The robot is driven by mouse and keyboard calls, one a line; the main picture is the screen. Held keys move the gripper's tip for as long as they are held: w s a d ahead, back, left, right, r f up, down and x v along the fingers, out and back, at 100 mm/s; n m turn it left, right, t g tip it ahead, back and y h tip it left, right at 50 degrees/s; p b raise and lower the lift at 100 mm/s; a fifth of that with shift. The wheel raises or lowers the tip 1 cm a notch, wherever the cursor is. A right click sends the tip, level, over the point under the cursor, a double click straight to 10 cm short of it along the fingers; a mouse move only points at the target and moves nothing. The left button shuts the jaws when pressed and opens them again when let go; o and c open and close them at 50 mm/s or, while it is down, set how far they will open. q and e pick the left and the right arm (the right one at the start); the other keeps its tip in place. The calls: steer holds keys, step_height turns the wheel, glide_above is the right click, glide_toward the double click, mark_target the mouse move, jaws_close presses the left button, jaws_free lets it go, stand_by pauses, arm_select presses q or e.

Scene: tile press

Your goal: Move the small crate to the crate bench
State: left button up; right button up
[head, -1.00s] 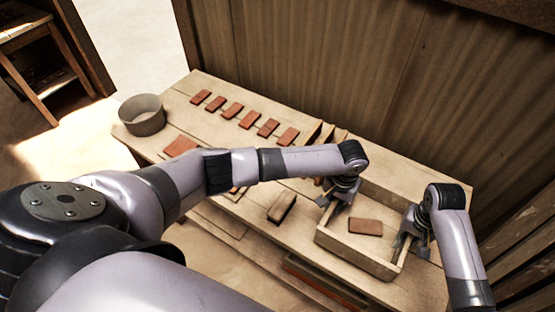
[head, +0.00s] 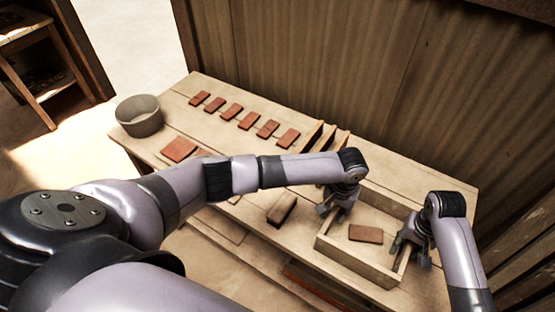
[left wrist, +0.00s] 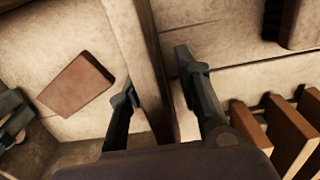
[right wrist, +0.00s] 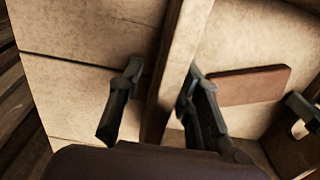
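The small crate (head: 352,261) is a pale wooden open box on the bench, with one red-brown tile (head: 366,234) inside. My left gripper (head: 334,208) is open at the crate's left end. In the left wrist view its fingers (left wrist: 158,80) straddle the crate wall (left wrist: 150,70), with a gap on the outer side. My right gripper (head: 408,246) is open at the right end. In the right wrist view its fingers (right wrist: 162,85) stand either side of the other end wall (right wrist: 180,60), also with a gap outside. The crate bench cannot be told apart for certain.
A wooden wall stands behind. Another wooden stand (head: 45,90) is far left.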

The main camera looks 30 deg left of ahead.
arm_select(q)
step_height(320, 180, up, 12)
steer(key=shift+f, duration=0.1)
arm_select(e)
steer(key=shift+r, duration=0.1)
step_height(320, 180, up, 12)
steer(key=shift+f, duration=0.1)
stand_by(0.6)
stand_by(0.5)
